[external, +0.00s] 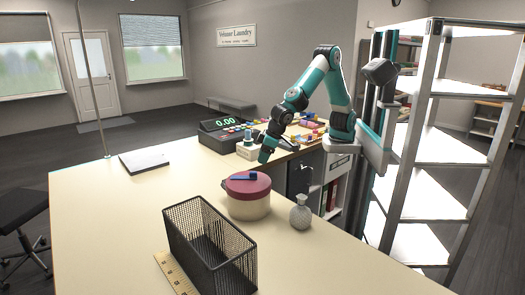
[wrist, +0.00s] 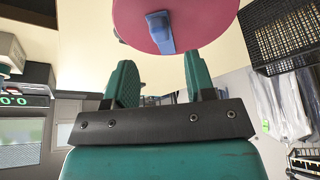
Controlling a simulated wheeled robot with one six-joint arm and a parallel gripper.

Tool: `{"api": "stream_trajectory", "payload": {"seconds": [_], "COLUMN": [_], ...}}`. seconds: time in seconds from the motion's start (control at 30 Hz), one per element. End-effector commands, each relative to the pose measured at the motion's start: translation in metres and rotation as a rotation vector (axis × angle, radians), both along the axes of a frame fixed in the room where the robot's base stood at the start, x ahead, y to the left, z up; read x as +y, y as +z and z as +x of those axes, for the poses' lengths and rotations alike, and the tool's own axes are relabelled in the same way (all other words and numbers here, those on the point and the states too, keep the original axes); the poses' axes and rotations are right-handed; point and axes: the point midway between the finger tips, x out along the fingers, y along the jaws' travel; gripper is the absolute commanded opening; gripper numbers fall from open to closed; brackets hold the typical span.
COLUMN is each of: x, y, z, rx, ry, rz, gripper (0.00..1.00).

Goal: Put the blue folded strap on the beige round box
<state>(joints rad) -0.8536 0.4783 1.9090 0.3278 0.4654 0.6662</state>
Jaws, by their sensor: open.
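The beige round box (external: 249,206) stands on the counter with a dark red lid, which shows pink in the wrist view (wrist: 205,18). The blue folded strap (external: 240,177) lies on top of the lid. In the wrist view the strap (wrist: 160,32) lies near the lid's edge, and its end reaches that edge. My gripper (external: 264,156) is above the counter, just beyond the box and apart from the strap. In the wrist view my gripper (wrist: 160,72) has its fingers spread with nothing between them.
A black mesh basket (external: 210,248) stands in front of the box, beside a yellow ruler (external: 174,274). A grey round bottle (external: 300,213) stands right of the box. A scale (external: 226,133) and small coloured items are behind. The counter's left part is mostly clear around a notebook (external: 145,162).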

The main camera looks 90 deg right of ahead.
Motion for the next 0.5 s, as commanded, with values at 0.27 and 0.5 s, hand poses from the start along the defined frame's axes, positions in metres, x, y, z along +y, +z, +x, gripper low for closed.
{"api": "stream_trajectory", "payload": {"seconds": [0.27,0.5], "x": [0.001,0.0], "y": [0.04,0.047], "z": [-0.017,-0.02], "rx": [-0.001,0.001], "ry": [0.002,0.001], "rz": [0.001,0.0], "gripper": [0.5,0.5]}}
